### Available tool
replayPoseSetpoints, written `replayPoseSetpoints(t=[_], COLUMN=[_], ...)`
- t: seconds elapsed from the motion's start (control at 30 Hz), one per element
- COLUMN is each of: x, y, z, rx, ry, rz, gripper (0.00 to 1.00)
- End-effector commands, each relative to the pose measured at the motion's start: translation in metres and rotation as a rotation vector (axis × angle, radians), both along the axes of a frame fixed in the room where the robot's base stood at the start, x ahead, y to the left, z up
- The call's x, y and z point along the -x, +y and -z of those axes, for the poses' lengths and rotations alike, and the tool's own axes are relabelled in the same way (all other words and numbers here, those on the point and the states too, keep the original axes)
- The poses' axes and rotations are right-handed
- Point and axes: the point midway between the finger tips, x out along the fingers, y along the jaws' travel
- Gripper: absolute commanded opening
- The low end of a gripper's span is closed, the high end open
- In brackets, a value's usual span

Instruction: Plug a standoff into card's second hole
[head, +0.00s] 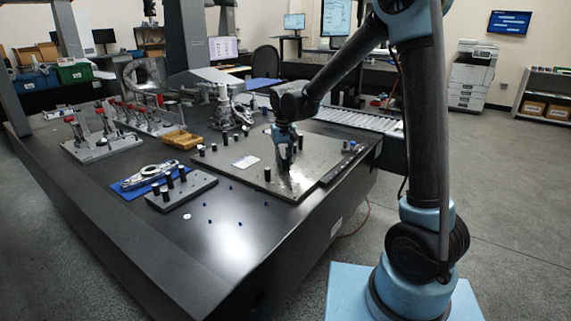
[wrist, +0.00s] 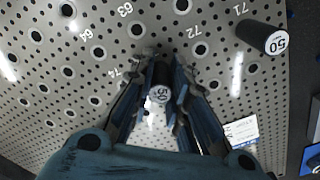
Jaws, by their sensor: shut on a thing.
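My gripper (wrist: 158,100) is shut on a black cylindrical standoff (wrist: 161,72) with a white numbered end label, partly covered by the fingers. I cannot tell whether the held standoff touches the plate or sits in a hole. The plate also fills the wrist view, with printed numbers such as 63, 72, 74 and 71. A white card (head: 245,162) lies on the plate; it shows in the wrist view (wrist: 242,131), its print too small to read.
Another standoff marked 50 (wrist: 262,38) stands near the plate's edge. Other black standoffs (head: 267,174) stand on the plate. A grey block (head: 204,187) holds several more. A blue mat (head: 129,190) carries a metal part. Toggle-clamp fixtures (head: 100,145) stand at left.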

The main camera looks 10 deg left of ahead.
Motion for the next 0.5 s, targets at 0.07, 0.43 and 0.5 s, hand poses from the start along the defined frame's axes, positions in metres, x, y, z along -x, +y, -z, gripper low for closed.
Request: replayPoseSetpoints(t=[0.07, 0.43, 0.5], x=[0.0, 0.0, 0.0], y=[0.0, 0.0, 0.0], z=[-0.0001, -0.0001, -0.0008], rx=[0.0, 0.0, 0.0], ry=[0.0, 0.0, 0.0], rz=[0.0, 0.0, 0.0], gripper=[0.18, 0.39, 0.39])
